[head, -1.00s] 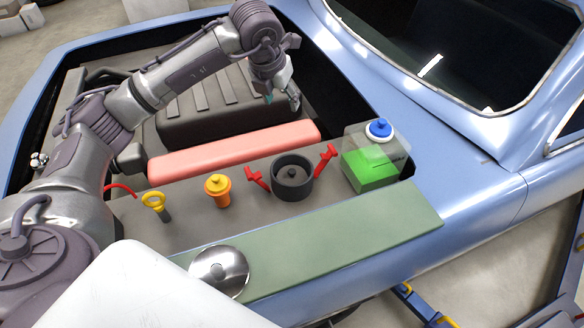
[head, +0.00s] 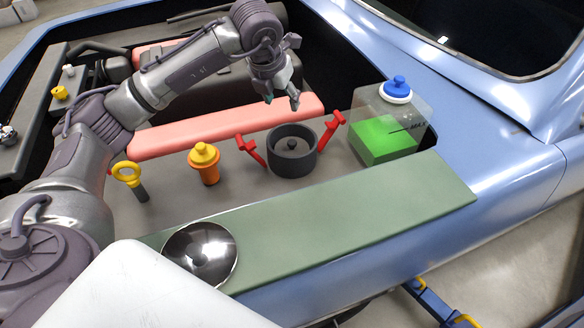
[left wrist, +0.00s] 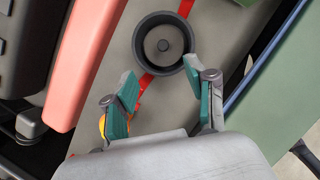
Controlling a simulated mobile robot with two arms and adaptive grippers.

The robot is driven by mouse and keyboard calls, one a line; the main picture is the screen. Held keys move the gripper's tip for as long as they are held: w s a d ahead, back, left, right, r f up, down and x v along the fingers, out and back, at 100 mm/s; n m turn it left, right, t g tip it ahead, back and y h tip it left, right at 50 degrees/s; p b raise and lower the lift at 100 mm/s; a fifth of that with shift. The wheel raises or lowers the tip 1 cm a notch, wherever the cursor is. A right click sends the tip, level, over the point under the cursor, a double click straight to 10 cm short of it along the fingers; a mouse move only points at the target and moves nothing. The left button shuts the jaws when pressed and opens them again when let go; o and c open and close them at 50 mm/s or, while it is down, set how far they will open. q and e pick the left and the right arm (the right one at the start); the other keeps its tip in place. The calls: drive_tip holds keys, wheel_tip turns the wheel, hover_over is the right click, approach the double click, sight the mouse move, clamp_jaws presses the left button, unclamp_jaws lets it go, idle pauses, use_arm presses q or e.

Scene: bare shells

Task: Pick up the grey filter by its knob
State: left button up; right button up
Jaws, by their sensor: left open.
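The grey filter (head: 292,146) sits inside a dark round housing (head: 293,166), with a small knob standing up at its middle. In the left wrist view the filter (left wrist: 154,46) and its darker knob (left wrist: 163,45) show from above, inside the dark ring. The red clamps (head: 250,148) (head: 332,128) on either side of the housing are swung outward. My left gripper (head: 282,101) is open and empty, above and behind the housing in the head view. In the left wrist view its teal-padded fingers (left wrist: 158,84) are apart, with the housing beyond the tips. My right gripper is not in view.
A yellow-ringed dipstick (head: 128,174) and an orange cap (head: 205,164) stand left of the housing. A green-liquid tank (head: 386,132) stands right. A pink bar (head: 225,126) lies behind. A green mat (head: 350,205) with a shiny metal bowl (head: 200,253) lies in front.

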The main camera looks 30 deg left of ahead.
use_arm(q)
wheel_tip(320, 180, down, 4)
drive_tip(key=b, duration=0.2)
hover_over(292, 142)
drive_tip(key=s, duration=0.3)
drive_tip(key=f, duration=0.8)
drive_tip(key=shift+w+f, duration=0.1)
drive_tip(key=shift+w, duration=0.15)
drive_tip(key=p+x, duration=0.1)
drive_tip(key=x, duration=0.3)
drive_tip(key=shift+d+f, duration=0.1)
drive_tip(key=shift+f, duration=0.25)
drive_tip(key=shift+w+f, duration=0.25)
drive_tip(key=shift+f, duration=0.2)
clamp_jaws()
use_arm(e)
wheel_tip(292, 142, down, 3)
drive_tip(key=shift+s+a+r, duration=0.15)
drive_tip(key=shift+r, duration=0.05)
